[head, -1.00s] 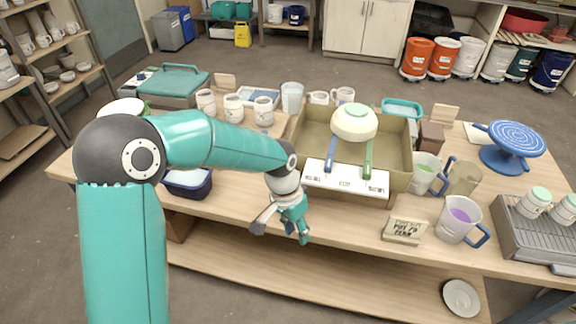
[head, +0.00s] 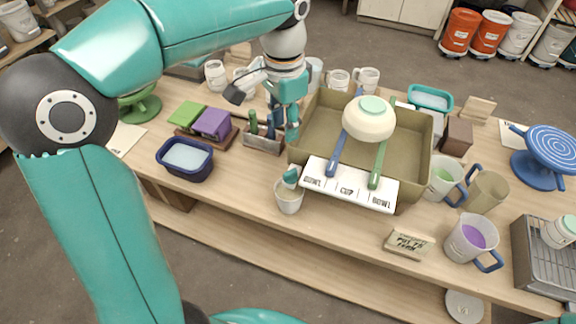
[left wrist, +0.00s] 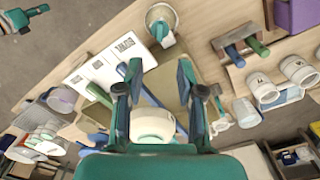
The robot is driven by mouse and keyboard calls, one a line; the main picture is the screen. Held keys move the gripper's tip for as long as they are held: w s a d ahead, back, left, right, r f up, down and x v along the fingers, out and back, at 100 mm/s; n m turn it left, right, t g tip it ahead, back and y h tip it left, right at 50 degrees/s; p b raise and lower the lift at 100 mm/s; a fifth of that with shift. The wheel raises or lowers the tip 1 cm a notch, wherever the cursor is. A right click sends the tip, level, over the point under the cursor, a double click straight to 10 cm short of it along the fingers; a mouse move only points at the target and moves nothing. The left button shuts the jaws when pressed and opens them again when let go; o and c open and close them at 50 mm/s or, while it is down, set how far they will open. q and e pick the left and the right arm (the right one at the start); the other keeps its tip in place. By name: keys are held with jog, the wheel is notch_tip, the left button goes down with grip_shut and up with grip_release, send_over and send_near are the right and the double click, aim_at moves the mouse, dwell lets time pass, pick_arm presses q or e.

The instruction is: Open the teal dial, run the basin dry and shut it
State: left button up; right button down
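The olive basin (head: 413,165) stands mid-table, with a white board (head: 350,186) marked BOWL, CUP, BOWL at its front. A small teal piece (head: 291,177), seemingly the dial, sits at the basin's front left corner above a cream pot (head: 289,200). The pot also shows in the left wrist view (left wrist: 152,17), beside the teal piece (left wrist: 161,33). My left gripper (head: 283,125) is open and empty over the basin's left edge, behind the dial; its parted fingers show in the left wrist view (left wrist: 158,75). What seems my right gripper (left wrist: 22,20) is small at the left wrist view's corner.
A cream bowl (head: 368,119) is upside down over the basin, beside a blue handle (head: 338,152) and a green handle (head: 378,165). A blue tub (head: 186,160) and a tool holder (head: 263,143) stand left. Mugs and jugs crowd the right.

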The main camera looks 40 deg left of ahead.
aim_at(285, 174)
pick_arm(q)
notch_tip(285, 174, down, 16)
jog(key=shift+r, duration=0.2)
grip_shut()
dwell(0.4)
